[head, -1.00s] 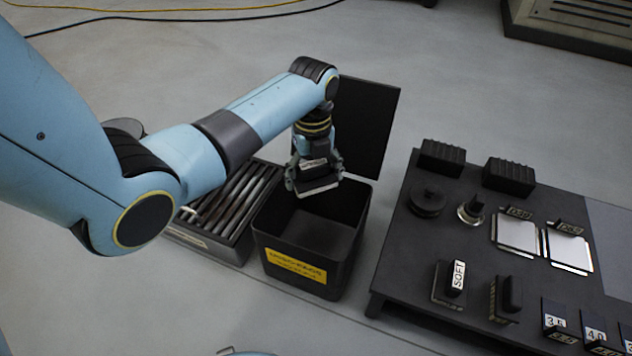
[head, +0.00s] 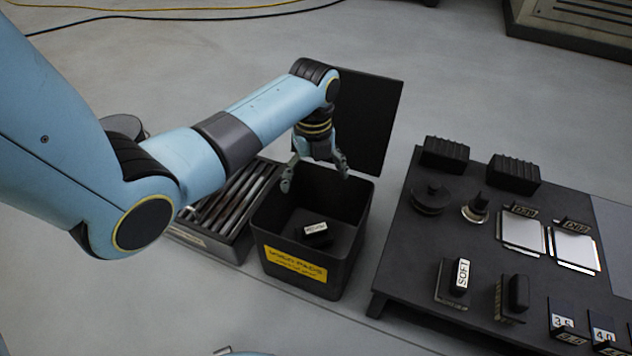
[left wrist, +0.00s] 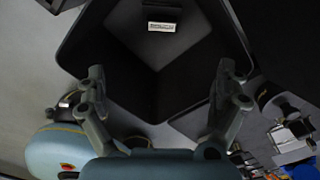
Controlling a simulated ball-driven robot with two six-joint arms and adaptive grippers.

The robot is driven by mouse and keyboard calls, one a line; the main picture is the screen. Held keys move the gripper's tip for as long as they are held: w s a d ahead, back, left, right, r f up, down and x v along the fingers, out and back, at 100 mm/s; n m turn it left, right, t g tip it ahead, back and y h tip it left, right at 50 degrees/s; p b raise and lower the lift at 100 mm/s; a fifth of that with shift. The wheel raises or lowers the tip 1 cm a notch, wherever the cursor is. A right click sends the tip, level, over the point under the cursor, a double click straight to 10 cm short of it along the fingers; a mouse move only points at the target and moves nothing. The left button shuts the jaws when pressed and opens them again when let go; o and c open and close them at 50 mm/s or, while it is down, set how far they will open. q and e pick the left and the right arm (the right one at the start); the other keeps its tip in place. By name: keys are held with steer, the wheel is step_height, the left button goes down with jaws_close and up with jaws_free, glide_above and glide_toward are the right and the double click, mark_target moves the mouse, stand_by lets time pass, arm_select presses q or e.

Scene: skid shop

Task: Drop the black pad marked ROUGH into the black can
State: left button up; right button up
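The black can (head: 345,262) stands open on the floor with its lid (head: 372,118) tilted up behind it and a yellow label on its front. The black pad with a white tag (head: 315,229) lies inside on the can's bottom; its lettering is too small to read. In the left wrist view the pad (left wrist: 163,14) and the can's inner walls (left wrist: 150,85) show below the gripper. My left gripper (head: 314,182) is over the can with its fingers spread and empty; they also show in the left wrist view (left wrist: 160,90). My right gripper is not in view.
A dark table (head: 400,270) to the right holds a pad marked SOFT (head: 455,283), another handled pad (head: 513,298), black blocks, metal plates and numbered holders. A tray of metal bars (head: 232,200) stands left of the can. Open floor lies behind.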

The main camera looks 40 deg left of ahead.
arm_select(q)
step_height(320, 180, up, 12)
stand_by(0.6)
steer(key=shift+f, duration=0.1)
